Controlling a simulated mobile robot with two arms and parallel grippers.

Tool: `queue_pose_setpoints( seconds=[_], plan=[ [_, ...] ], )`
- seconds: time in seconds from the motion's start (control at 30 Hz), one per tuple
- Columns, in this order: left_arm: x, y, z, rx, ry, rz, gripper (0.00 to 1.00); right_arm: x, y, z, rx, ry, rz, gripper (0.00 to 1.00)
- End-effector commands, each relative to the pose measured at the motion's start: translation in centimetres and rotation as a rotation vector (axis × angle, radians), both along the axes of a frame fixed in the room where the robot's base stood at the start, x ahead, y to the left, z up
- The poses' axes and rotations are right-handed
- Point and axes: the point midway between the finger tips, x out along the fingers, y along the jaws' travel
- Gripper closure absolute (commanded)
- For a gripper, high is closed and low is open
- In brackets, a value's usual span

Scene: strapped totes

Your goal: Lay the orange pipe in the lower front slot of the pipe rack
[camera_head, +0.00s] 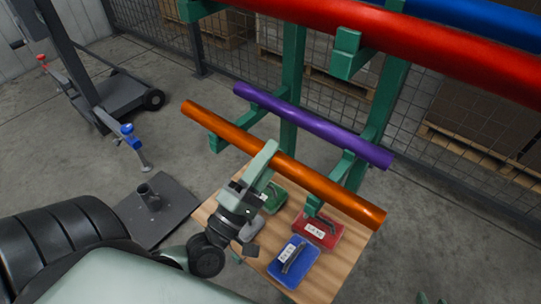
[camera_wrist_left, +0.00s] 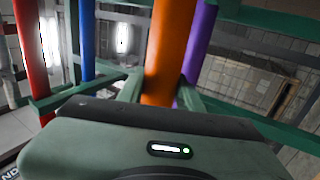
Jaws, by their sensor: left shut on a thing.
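The orange pipe (camera_head: 325,187) lies slantwise across the front of the green pipe rack (camera_head: 290,75), over its lower arms. My left gripper (camera_head: 266,158) is shut on the orange pipe near its middle. The pipe crosses the outer ends of the lower arms, in front of the purple pipe (camera_head: 310,124) and roughly parallel to it. I cannot tell whether it touches the arms or hovers just above. In the left wrist view the orange pipe (camera_wrist_left: 169,50) runs up from behind the gripper body, beside the purple pipe (camera_wrist_left: 200,45). My right gripper is not in view.
A red pipe (camera_head: 400,42) and a blue pipe (camera_head: 480,18) lie on the upper arms. Below stands a wooden table (camera_head: 322,275) with a red tote (camera_head: 318,231), a blue tote (camera_head: 294,262) and a green tote (camera_head: 274,198). Mesh fencing stands behind the rack.

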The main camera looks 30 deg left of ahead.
Motion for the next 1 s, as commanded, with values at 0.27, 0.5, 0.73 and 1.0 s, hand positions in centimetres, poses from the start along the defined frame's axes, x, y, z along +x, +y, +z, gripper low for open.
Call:
queue_pose_setpoints(
  seconds=[0.27, 0.5, 0.73, 1.0],
  plan=[
    [0.0, 0.0, 0.1, 0.000, -0.002, 0.000, 0.39, 0.0, 0.0, 0.0, 0.000, 0.001, 0.000, 0.71],
    [-0.5, 0.0, -0.4, 0.000, 0.005, 0.000, 0.39, 0.0, 0.0, 0.0, 0.000, -0.001, 0.000, 0.71],
    [-3.9, 0.3, -2.1, 0.001, 0.007, -0.001, 0.39, 0.2, 0.0, 0.2, 0.002, -0.012, 0.000, 0.71],
    [-6.7, 0.5, -3.3, 0.001, 0.000, 0.000, 0.39, 0.0, 0.0, 0.1, 0.000, -0.001, 0.000, 0.71]
  ],
)
